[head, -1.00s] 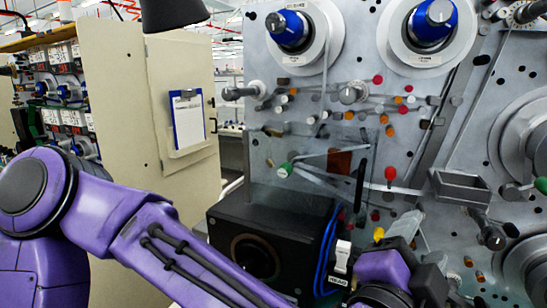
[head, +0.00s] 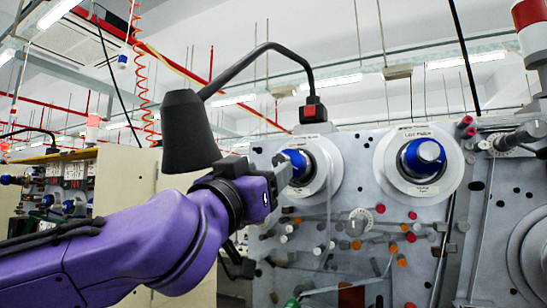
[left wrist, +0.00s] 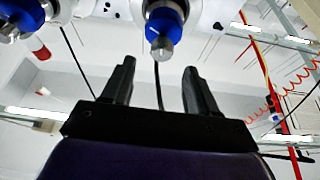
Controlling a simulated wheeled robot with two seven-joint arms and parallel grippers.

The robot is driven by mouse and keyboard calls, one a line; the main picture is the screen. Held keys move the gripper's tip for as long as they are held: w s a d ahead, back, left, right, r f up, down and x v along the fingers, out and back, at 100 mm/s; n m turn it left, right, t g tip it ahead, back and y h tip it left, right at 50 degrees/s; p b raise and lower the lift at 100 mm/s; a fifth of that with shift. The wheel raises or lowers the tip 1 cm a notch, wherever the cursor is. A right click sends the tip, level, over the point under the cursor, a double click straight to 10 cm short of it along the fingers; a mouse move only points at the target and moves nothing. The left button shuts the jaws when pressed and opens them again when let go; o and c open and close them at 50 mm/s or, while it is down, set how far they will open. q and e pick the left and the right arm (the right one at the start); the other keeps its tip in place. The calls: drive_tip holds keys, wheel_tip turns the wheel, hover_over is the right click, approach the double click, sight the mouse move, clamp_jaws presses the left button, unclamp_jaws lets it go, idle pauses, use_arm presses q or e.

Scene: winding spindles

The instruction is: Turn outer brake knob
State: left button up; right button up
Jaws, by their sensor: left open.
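Two blue brake knobs with metal tips sit on white discs at the top of the grey panel. The left knob (head: 299,164) is partly hidden by my left gripper (head: 280,174); the right knob (head: 424,156) is clear of it. In the left wrist view, one blue knob (left wrist: 165,22) with a grey metal tip shows beyond the gap between the open fingers of my left gripper (left wrist: 159,68). The fingers look empty and apart from it. Another blue knob (left wrist: 20,16) is at the upper left there. My right gripper is not in view.
A black lamp (head: 190,132) on a bent arm hangs just behind and above my left gripper. The panel (head: 385,262) carries several small coloured pegs and rollers below the knobs. A beige cabinet (head: 125,195) stands at the left.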

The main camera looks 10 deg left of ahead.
sight(279, 163)
use_arm(q)
drive_tip(key=p+x, duration=0.2)
drive_tip(key=x, duration=0.4)
drive_tip(key=shift+w+a, duration=0.1)
drive_tip(key=shift+w, duration=0.15)
drive_tip(key=shift+c, duration=0.9)
drive_tip(key=c, duration=0.9)
drive_tip(key=shift+o, duration=0.2)
drive_tip(key=shift+f+n, duration=0.1)
drive_tip(key=shift+n, duration=0.3)
